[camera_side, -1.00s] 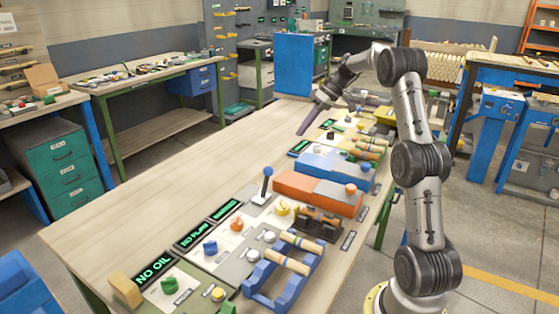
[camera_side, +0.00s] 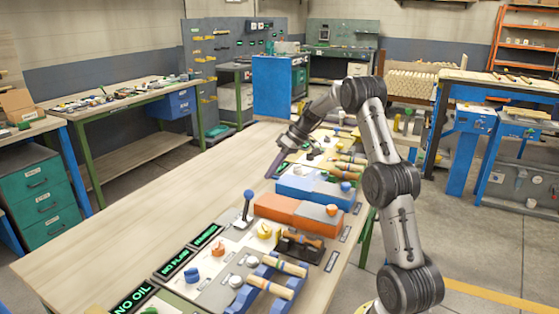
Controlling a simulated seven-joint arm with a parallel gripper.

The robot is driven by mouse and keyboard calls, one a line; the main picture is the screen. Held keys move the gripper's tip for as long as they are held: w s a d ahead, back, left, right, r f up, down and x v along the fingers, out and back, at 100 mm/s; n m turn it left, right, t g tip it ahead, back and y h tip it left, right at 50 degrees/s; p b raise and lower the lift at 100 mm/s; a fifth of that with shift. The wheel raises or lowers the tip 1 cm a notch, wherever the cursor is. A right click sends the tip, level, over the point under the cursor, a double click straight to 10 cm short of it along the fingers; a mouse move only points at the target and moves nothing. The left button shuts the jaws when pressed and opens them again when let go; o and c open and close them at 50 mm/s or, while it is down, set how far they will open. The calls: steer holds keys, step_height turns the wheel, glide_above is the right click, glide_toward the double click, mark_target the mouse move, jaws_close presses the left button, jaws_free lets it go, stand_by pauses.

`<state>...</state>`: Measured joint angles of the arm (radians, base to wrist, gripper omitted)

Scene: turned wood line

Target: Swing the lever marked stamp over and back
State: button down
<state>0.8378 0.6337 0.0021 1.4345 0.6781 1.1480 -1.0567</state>
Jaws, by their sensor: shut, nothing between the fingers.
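A lever with a blue ball knob (camera_side: 249,195) stands nearly upright on a pale plate, left of the orange box. I cannot read a "stamp" marking on it at this size. My gripper (camera_side: 270,176) has slim purple fingers, close together and empty, pointing down and left. It is beyond the blue-knobbed lever, near the left end of the blue box, and appears apart from the lever. A smaller black knob (camera_side: 309,155) stands farther back, close to my wrist; its marking is also unreadable.
An orange box (camera_side: 280,208) and a blue box (camera_side: 300,187) stand right of the lever. Lit displays, one reading NO FLAG (camera_side: 172,264), line the panel's left edge. A blue rack (camera_side: 262,283) with wooden handles is in front. The table's left half (camera_side: 130,215) is clear.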

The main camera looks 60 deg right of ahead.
mark_target(247, 204)
steer(key=a+f, duration=0.1)
steer(key=w+a+f, duration=0.1)
steer(key=a, duration=0.1)
steer(key=shift+w, duration=0.15)
steer(key=shift+w+a+f, duration=0.1)
steer(key=shift+w+a, duration=0.1)
steer(key=shift+a, duration=0.6)
steer(key=shift+a, duration=0.15)
